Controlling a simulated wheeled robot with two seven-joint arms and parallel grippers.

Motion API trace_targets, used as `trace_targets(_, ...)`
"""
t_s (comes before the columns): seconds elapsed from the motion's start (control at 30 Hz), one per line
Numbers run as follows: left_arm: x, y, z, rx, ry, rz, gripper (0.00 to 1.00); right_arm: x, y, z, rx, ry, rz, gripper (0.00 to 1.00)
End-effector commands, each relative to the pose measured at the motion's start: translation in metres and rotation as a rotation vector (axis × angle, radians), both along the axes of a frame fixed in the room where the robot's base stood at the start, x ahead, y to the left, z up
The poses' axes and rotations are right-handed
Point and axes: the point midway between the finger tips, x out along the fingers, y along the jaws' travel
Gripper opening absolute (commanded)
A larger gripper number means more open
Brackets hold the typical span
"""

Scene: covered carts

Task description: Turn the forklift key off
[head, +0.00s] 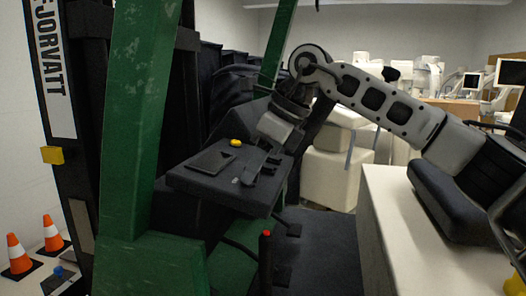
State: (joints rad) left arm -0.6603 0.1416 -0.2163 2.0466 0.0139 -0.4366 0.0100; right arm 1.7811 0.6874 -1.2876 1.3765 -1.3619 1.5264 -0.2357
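The forklift's dark console (225,193) sits in the middle of the head view, beside the green frame (135,130). A round yellow button (236,142) and a flat dark panel (212,161) are on it. I cannot make out the key; it may be hidden by the gripper or too small to see. My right arm comes in from the right and bends down to the console. My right gripper (258,170) is low over the console's right part, close to the surface. Its dark fingers blend with the console, so I cannot tell their opening. My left gripper is not in view.
A black seat (470,185) stands on a pale body (392,225) at the right. A red-tipped lever (266,234) rises below the console. Orange cones (18,254) stand at the lower left. White covered shapes (335,175) fill the back.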

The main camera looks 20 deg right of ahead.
Motion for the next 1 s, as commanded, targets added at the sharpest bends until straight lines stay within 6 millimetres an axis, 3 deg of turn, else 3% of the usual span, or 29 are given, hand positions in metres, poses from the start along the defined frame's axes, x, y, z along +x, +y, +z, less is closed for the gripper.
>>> trace_targets(0.17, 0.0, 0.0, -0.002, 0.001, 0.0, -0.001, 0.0, -0.005, -0.008, 0.019, 0.003, -0.005, -0.003, 0.29)
trace_targets(0.5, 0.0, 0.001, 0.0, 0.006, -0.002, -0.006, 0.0, -0.026, -0.04, 0.091, 0.003, -0.006, -0.003, 0.29)
trace_targets(0.7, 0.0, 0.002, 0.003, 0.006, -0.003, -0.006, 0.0, -0.037, -0.055, 0.124, 0.002, -0.004, 0.0, 0.29)
trace_targets(1.0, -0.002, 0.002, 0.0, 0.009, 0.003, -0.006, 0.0, -0.042, -0.063, 0.14, 0.001, -0.002, 0.0, 0.29)
